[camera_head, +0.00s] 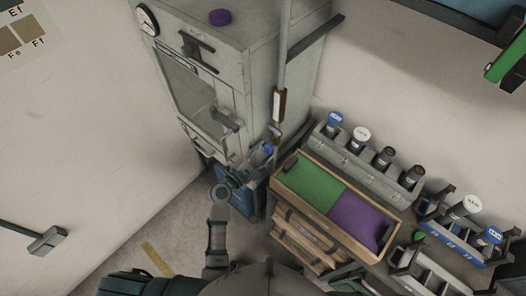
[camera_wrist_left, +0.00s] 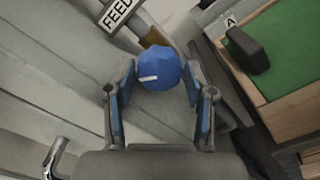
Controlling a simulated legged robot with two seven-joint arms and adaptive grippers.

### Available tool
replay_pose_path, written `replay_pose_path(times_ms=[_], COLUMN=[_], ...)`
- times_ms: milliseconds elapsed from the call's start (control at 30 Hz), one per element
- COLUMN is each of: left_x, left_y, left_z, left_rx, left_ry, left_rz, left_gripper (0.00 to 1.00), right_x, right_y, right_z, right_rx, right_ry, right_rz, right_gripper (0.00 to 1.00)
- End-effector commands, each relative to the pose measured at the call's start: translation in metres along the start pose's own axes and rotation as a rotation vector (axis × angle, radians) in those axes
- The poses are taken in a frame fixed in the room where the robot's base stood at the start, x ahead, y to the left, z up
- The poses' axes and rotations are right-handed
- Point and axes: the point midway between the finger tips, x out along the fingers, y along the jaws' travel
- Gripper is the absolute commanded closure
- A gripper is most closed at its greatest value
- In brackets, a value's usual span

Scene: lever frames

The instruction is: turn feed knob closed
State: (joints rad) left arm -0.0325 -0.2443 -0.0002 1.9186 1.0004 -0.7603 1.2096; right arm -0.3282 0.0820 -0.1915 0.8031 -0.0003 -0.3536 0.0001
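The feed knob is blue and faceted, with a short white mark on its left part in the left wrist view (camera_wrist_left: 160,68). A FEED label (camera_wrist_left: 117,14) is above it on the grey cabinet. In the head view the knob (camera_head: 267,149) is low on the cabinet's right side. My left gripper (camera_wrist_left: 158,80) is open, with one finger on each side of the knob and the knob between the tips. Narrow gaps seem to show beside the knob; contact is unclear. In the head view this gripper (camera_head: 256,162) partly hides the knob. I do not see my right gripper.
The grey cabinet (camera_head: 225,50) carries a purple cap on top. A wooden tray (camera_head: 331,249) with green and purple halves stands close right of the knob; a black block (camera_wrist_left: 246,48) sits there. Racks with bottles (camera_head: 352,160) stand further right.

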Motion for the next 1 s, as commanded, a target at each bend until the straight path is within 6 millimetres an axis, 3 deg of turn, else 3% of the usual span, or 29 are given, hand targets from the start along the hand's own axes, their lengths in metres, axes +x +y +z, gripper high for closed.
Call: replay_pose_path(times_ms=[33,133,567,1000], left_x=[0.0,0.0,0.0,-0.001], left_y=[0.0,0.0,-0.002,-0.004], left_z=[0.0,0.0,-0.001,-0.002], left_rx=[0.0,0.0,0.084,0.454], left_ry=[0.0,0.0,-0.001,-0.001], left_rz=[0.0,-0.001,-0.005,-0.008], left_gripper=[0.64,0.87,0.87,0.87], right_x=[0.0,0.0,0.001,0.0], right_y=[0.0,0.0,0.0,0.004], right_z=[0.0,0.0,0.001,-0.01], right_rx=[0.0,0.0,0.0,-0.002], right_ry=[0.0,0.0,-0.002,0.003], right_rz=[0.0,0.0,0.0,0.005], right_gripper=[0.6,0.6,0.6,0.6])
